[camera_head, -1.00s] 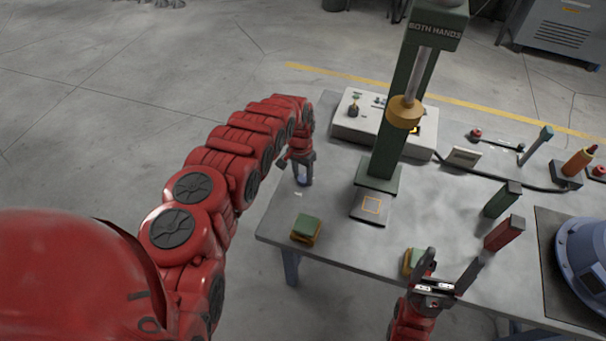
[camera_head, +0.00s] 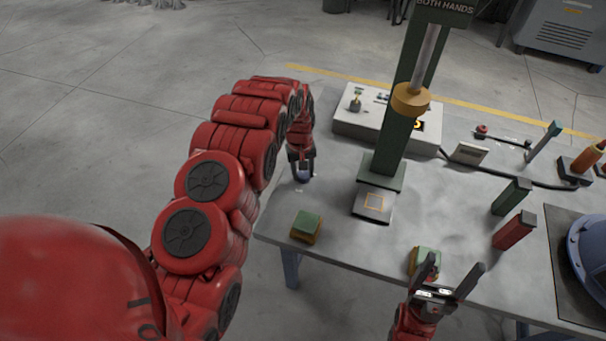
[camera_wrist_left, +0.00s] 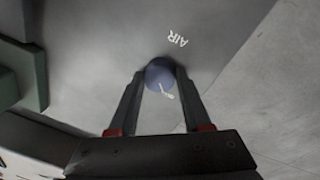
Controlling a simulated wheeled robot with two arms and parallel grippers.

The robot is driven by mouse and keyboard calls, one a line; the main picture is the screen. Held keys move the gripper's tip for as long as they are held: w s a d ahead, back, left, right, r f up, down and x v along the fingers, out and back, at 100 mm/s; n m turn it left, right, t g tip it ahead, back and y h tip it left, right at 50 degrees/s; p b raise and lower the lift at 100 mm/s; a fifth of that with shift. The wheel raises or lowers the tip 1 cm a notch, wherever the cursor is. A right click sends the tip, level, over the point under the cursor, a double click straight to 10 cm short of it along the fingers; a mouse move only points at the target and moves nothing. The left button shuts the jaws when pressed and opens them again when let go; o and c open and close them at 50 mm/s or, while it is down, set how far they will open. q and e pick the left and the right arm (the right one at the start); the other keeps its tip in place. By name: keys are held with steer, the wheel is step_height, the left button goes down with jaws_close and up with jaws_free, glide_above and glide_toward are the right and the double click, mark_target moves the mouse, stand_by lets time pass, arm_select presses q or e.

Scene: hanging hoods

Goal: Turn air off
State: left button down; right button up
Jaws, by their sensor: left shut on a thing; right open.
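The air knob (camera_wrist_left: 155,74) is a round blue knob with a white pointer. It stands on the grey table beside the white word AIR (camera_wrist_left: 178,39). In the left wrist view its pointer slants toward the lower right. My left gripper (camera_head: 304,177) is shut on the knob, with one finger on each side, near the table's left edge. In the head view the fingers hide most of the knob. My right gripper (camera_head: 457,265) is open and empty near the table's front edge.
A green press (camera_head: 392,150) stands right of my left gripper, with a white control box (camera_head: 352,123) behind it. Green-topped blocks (camera_head: 306,226) sit along the front edge. Green (camera_head: 512,197) and red (camera_head: 514,231) upright blocks stand at the right.

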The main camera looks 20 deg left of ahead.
mark_target(302, 174)
arm_select(q)
steer(key=shift+n, duration=0.4)
steer(key=shift+c, duration=1.7)
jaws_free()
step_height(302, 174, up, 6)
steer(key=shift+a+r+p, duration=0.1)
steer(key=shift+a+p, duration=0.05)
steer(key=shift+p, duration=0.75)
step_height(302, 174, up, 11)
steer(key=p, duration=1.1)
steer(key=shift+s+a+p, duration=0.3)
